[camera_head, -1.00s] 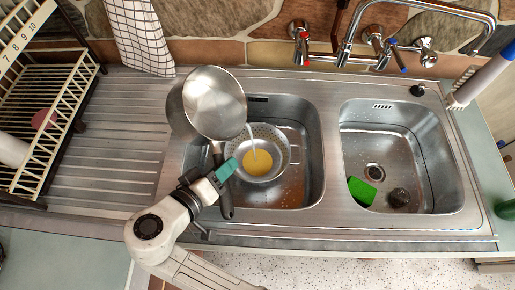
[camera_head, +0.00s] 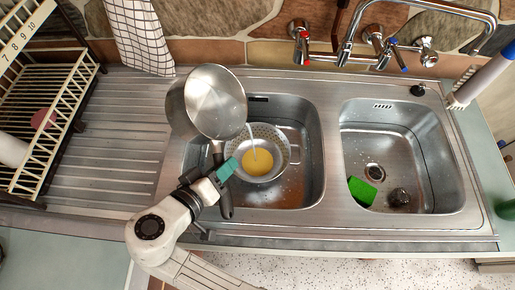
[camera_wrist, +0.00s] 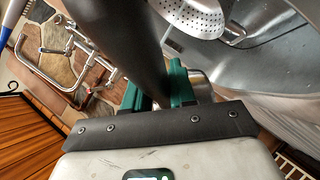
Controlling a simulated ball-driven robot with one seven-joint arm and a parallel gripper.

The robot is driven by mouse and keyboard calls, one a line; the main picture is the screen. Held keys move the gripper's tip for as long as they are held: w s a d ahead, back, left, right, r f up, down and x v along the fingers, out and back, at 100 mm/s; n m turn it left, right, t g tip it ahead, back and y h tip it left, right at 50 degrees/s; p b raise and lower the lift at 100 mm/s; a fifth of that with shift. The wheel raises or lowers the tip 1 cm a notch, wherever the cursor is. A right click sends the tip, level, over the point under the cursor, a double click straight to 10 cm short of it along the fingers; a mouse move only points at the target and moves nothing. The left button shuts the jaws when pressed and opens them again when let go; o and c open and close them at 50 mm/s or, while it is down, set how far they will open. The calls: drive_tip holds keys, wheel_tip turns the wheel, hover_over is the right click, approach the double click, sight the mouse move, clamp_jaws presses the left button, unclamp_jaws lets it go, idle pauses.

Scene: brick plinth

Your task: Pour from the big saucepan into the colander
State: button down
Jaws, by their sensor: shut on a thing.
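The big saucepan (camera_head: 214,101) is tilted above the left sink basin's left edge, its shiny inside showing in the head view. The colander sits in the left basin and holds yellow contents (camera_head: 257,161). My gripper (camera_head: 226,170) is shut on the saucepan's dark handle (camera_head: 226,200). In the wrist view the handle (camera_wrist: 122,40) runs up between the green fingers (camera_wrist: 158,88). The perforated colander (camera_wrist: 192,15) shows at the top there. The saucepan's remaining contents are hard to make out.
The right basin (camera_head: 400,150) holds a green sponge (camera_head: 362,191) and a dark round scourer (camera_head: 399,197). Taps (camera_head: 345,55) stand behind the sink. A dish rack (camera_head: 45,115) is at the left, with a checked cloth (camera_head: 138,35) hanging behind the ribbed drainer (camera_head: 110,150).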

drive_tip(key=shift+r+m+y+b, duration=0.2)
drive_tip(key=shift+m+y+b, duration=0.45)
drive_tip(key=shift+r+m+y+b, duration=0.15)
drive_tip(key=shift+m+y+b, duration=0.5)
idle(4.9)
